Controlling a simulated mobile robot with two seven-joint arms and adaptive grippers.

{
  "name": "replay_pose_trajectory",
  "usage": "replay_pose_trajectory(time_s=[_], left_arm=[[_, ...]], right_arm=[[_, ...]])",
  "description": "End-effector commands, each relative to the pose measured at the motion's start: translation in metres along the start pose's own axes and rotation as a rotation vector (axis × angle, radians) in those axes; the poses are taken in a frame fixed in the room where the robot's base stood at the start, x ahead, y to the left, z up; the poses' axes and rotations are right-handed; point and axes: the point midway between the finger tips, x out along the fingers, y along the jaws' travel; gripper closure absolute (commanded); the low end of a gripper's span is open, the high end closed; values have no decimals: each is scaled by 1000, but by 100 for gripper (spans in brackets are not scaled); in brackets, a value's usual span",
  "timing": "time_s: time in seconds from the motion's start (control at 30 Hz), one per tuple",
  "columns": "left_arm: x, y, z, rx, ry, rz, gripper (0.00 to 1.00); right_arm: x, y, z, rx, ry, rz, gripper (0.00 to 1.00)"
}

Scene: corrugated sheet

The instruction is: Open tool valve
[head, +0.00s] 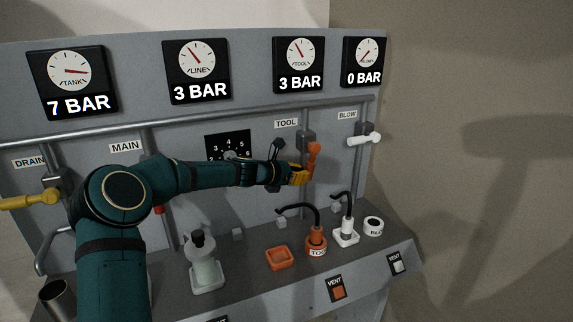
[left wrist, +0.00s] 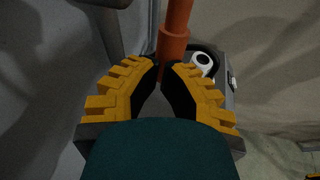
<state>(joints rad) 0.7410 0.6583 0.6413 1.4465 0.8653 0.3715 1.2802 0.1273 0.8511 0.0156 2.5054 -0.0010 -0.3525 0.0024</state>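The orange tool valve handle (head: 313,150) is on the vertical pipe under the TOOL label (head: 286,124), and its lower part runs down behind my left gripper. My left gripper (head: 303,174) is at the handle, its yellow fingers close against it. In the left wrist view the orange handle (left wrist: 174,45) stands just beyond the fingertips (left wrist: 160,68), which nearly meet. I see no clear grip around the handle, and contact is hard to tell. The tool gauge (head: 299,53) reads 3 BAR.
The white blow handle (head: 364,139) points sideways at right, and its gauge reads 0 BAR. The yellow drain handle (head: 30,200) is at left. Below stand an orange tool holder (head: 316,243), a white holder (head: 346,236), an orange tray (head: 279,258) and a bottle (head: 205,268). A dark dial (head: 229,146) is behind my forearm.

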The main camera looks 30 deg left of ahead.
Motion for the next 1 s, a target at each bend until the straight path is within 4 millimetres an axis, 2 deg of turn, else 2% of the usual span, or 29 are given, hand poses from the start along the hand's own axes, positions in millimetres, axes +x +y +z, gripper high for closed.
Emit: replay_pose_trajectory(time_s=[0.4,1.0], left_arm=[[16,-2,-2,0,1,-1,100],[18,-3,-2,0,2,-1,100]], right_arm=[[-3,-1,0,0,-1,0,100],[-3,-1,0,0,-1,0,100]])
